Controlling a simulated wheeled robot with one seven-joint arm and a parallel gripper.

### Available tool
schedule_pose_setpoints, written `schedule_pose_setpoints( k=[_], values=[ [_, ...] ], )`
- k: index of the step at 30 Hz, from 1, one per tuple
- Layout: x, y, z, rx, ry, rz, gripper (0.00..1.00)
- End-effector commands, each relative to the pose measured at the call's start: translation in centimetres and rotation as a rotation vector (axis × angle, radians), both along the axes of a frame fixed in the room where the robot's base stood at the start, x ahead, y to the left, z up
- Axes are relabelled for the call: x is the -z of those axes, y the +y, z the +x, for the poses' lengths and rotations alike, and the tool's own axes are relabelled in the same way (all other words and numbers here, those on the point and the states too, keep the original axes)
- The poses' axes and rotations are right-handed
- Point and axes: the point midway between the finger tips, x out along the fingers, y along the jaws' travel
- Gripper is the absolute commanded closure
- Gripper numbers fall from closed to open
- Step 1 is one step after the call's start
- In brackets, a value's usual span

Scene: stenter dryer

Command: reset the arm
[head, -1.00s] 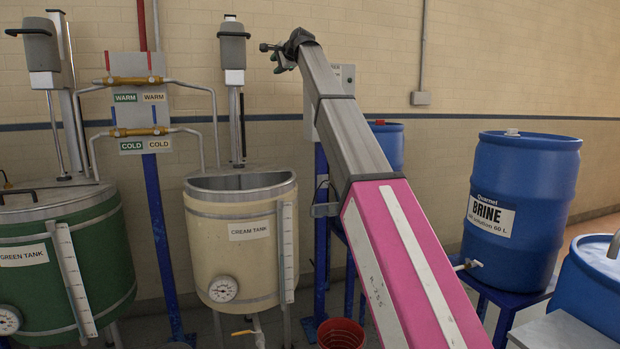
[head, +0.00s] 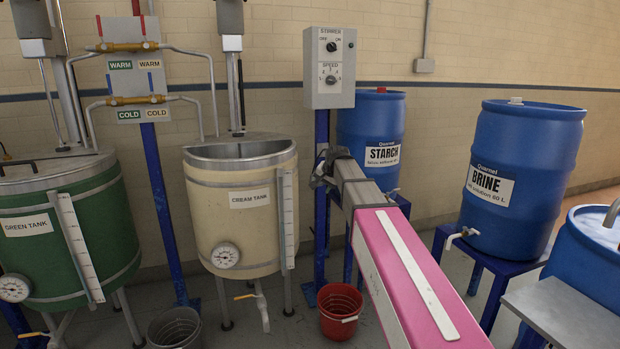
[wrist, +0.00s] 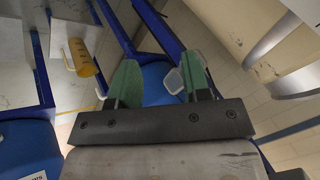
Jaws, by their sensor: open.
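My gripper (wrist: 158,85) shows in the wrist view with its two green fingers spread apart and nothing between them. Behind the fingers are a blue drum and blue frame bars, seen at a tilt. In the head view my pink and grey arm reaches in from the lower right, and its far end stops in front of the blue post below the stirrer box. The gripper's fingers cannot be made out there.
The cream tank (head: 240,215) and green tank (head: 70,240) stand at left. The stirrer control box (head: 330,68), starch drum (head: 372,130) and brine drum (head: 520,170) stand behind. A red bucket (head: 340,312) and grey bucket (head: 176,328) are on the floor. A yellowish jug (wrist: 80,58) shows in the wrist view.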

Motion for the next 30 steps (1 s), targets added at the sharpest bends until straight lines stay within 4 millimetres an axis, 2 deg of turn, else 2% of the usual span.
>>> schedule_pose_setpoints(
  k=[1,6,11,15,21,24,27,30],
  values=[
    [2.7,-1.1,-2.2,-0.016,0.026,-0.027,0.56],
    [10.1,-4.1,-7.4,-0.083,0.104,-0.122,0.56],
    [16.1,-6.8,-13.1,-0.155,0.181,-0.202,0.56],
    [20.8,-9.0,-18.4,-0.223,0.255,-0.263,0.56],
    [26.0,-11.7,-26.2,-0.327,0.358,-0.33,0.56],
    [27.8,-12.6,-29.3,-0.371,0.4,-0.354,0.56],
    [28.9,-13.3,-31.4,-0.403,0.429,-0.369,0.56],
    [29.5,-13.6,-32.5,-0.422,0.444,-0.378,0.56]
  ],
)
